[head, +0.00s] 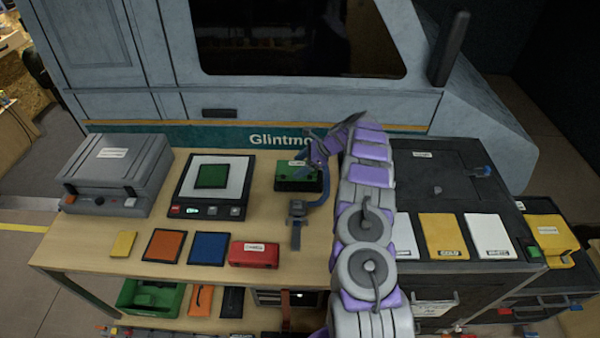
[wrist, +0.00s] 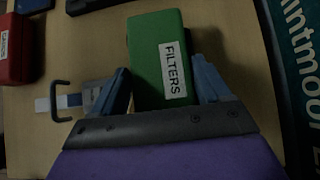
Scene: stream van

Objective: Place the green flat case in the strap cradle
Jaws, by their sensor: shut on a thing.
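A green case (wrist: 148,50) with a white FILTERS label lies between the two blue fingers of my gripper (wrist: 163,78) in the wrist view. My gripper is shut on it. In the head view the same green case (head: 297,178) is at the back of the wooden bench, with my gripper (head: 314,160) over its right end. I cannot tell whether it touches the bench. A grey buckle-like piece (head: 297,210) with a curved blue band stands just in front of it; it also shows in the wrist view (wrist: 62,102). I cannot tell if this is the strap cradle.
A panel device (head: 240,170) with a flat green square (head: 212,176) on it stands left of the case. A grey lidded machine (head: 120,170) is farther left. A red case (head: 254,254) and several coloured plates lie along the front. The van wall (head: 240,105) rises behind.

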